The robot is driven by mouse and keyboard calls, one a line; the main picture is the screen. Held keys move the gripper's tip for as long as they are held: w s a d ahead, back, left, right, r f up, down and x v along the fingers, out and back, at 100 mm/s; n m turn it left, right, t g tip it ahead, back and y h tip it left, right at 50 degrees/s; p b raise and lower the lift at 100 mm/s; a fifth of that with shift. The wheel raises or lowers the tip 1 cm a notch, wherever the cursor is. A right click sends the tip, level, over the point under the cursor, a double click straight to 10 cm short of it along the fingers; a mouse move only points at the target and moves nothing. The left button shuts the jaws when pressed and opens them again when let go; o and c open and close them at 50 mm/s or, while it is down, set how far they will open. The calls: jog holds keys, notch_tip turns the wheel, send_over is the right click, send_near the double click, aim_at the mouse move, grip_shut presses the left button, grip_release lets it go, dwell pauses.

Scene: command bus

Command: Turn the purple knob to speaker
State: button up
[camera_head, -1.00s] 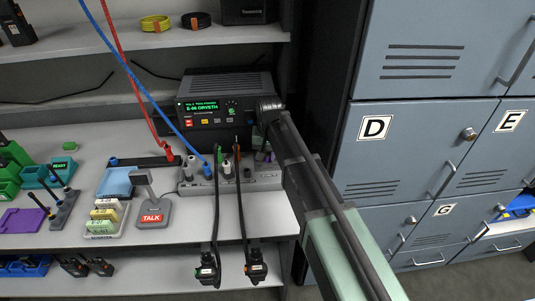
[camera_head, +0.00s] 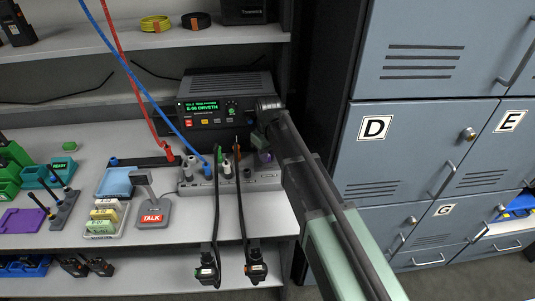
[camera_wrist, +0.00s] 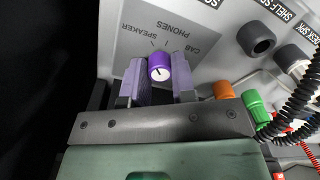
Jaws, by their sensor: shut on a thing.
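The purple knob (camera_wrist: 160,66) with a white face sits on a grey panel in the wrist view. A thin dark mark shows on its face; its exact direction is hard to tell. The SPEAKER label (camera_wrist: 138,33) and the CAB PHONES label (camera_wrist: 177,38) are upside down beyond it, with small tick lines between them and the knob. My gripper (camera_wrist: 158,77) has its two purple fingers on either side of the knob, shut on it. In the head view, the arm comes in from the lower right and mostly hides the knob on the right end of the panel (camera_head: 262,180).
An orange plug (camera_wrist: 223,90) and a green plug (camera_wrist: 254,104) with coiled cords are close to the right of my fingers. A black socket (camera_wrist: 257,40) is farther up. A radio (camera_head: 225,100) stands behind the panel. Grey lockers (camera_head: 420,130) stand on the right.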

dwell(0.3)
jog(key=o, duration=0.9)
notch_tip(320, 180, up, 11)
jog(key=p, duration=1)
jog(key=shift+w+d+f+p, duration=0.1)
jog(key=shift+p, duration=0.3)
